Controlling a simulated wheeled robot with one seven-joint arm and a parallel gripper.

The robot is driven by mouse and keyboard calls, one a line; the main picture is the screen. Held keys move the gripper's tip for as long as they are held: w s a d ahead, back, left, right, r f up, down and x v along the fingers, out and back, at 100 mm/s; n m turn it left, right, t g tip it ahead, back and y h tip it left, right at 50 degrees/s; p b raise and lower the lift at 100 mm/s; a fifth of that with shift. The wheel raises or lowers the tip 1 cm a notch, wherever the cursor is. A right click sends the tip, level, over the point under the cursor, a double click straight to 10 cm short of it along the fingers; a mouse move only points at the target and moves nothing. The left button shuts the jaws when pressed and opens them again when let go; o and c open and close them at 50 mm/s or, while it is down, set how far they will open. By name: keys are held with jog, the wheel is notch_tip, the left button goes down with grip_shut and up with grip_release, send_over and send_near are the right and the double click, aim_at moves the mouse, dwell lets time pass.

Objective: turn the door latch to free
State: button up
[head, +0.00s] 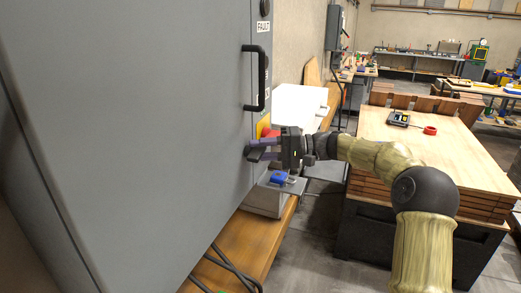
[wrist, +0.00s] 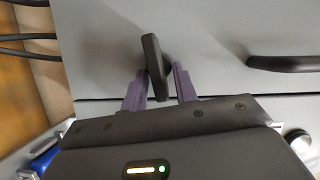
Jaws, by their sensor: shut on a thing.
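The door latch (wrist: 153,58) is a small dark paddle on the grey cabinet door (head: 140,120). In the wrist view it stands nearly upright, tilted a little, with its lower end near the door seam. My gripper (wrist: 160,84) has its two purple fingers on either side of the latch and is shut on it. In the head view my gripper (head: 256,149) reaches the door's right edge from the right, and the latch is mostly hidden by the fingers.
A black bar handle (head: 264,78) sticks out of the door above my gripper; it also shows in the wrist view (wrist: 285,63). A blue object (head: 279,179) is just below my gripper. A wooden-topped table (head: 440,150) stands to the right. Black cables (head: 232,268) hang below the cabinet.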

jog(key=shift+w+m+y, duration=0.1)
jog(key=shift+m+y, duration=0.2)
jog(key=shift+m, duration=0.5)
jog(key=shift+f, duration=0.1)
jog(key=o, duration=0.6)
jog(key=shift+d, duration=0.1)
